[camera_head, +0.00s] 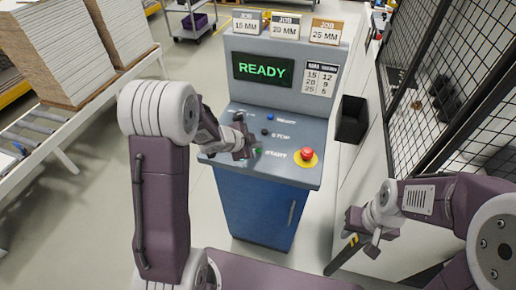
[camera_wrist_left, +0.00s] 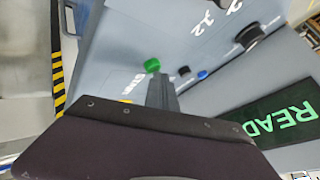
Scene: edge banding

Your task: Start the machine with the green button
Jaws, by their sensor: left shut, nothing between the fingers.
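The machine's control console (camera_head: 225,170) stands in front of me with a sloped panel. The green button (camera_head: 258,152) is low on the panel, partly hidden by my left gripper (camera_head: 250,148) in the head view. My left gripper is shut and empty, its tips right by the green button. In the left wrist view the green button (camera_wrist_left: 152,65) shows just beyond the fingertips (camera_wrist_left: 162,80); contact cannot be told. The screen (camera_head: 263,69) reads READY in green. My right gripper (camera_head: 352,245) is at the lower right, away from the panel; its jaw state is unclear.
A red mushroom button (camera_head: 307,154) on a yellow base is right of the green one. A blue button (camera_head: 270,117) and a black one (camera_head: 265,132) sit above. A black bin (camera_head: 352,120) and mesh fence (camera_head: 450,80) are right. Board stacks (camera_head: 75,45) stand left.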

